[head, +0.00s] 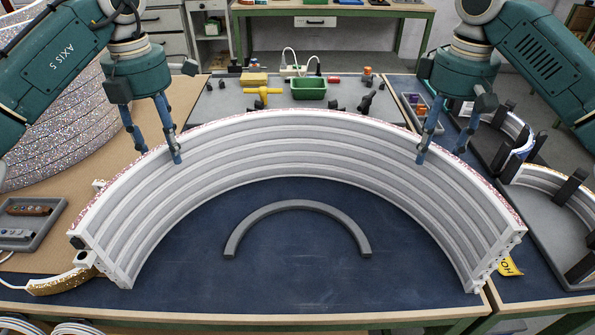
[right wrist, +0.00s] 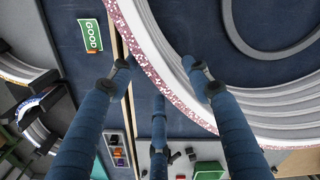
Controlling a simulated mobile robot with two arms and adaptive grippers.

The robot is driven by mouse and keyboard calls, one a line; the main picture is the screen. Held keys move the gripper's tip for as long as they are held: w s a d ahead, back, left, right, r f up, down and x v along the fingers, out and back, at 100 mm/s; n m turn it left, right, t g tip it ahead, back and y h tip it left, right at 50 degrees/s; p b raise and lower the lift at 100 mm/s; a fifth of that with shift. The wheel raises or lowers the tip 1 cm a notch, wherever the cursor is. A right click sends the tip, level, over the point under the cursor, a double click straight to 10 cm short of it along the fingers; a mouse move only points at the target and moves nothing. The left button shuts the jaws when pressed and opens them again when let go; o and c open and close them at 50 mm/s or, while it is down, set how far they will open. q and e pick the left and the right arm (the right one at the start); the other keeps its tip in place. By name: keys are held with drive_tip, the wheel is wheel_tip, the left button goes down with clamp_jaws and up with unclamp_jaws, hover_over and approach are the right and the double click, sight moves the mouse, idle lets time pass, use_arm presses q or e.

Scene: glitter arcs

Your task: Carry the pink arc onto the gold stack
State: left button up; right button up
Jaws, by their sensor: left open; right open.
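The pink arc (head: 300,133) is a large white ribbed arch with pink glitter along its outer edge. It lies on the dark blue mat, with its ends toward the front. Its pink rim also shows in the right wrist view (right wrist: 172,92). My left gripper (head: 158,154) is open, its fingers on either side of the arc's left rim. My right gripper (head: 441,154) is open at the right rim; the right wrist view shows its fingers (right wrist: 156,68) straddling the rim. A gold-glitter curved piece (head: 62,284) lies at front left; I cannot tell which stack is the gold one.
A plain grey arc (head: 297,206) lies inside the arch. Large glittery curved layers (head: 50,125) stand at left. Smaller arcs (head: 548,178) sit among dark posts at right. A green bin (head: 309,89) and tools are behind. A "GOOD" card (right wrist: 90,35) lies right of the arc.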

drive_tip(key=shift+d, duration=0.1)
drive_tip(key=shift+r, duration=0.5)
use_arm(q)
wheel_tip(320, 180, up, 12)
use_arm(e)
wheel_tip(320, 180, up, 11)
use_arm(q)
drive_tip(key=shift+f, duration=0.1)
use_arm(e)
drive_tip(key=shift+f, duration=0.1)
idle(0.8)
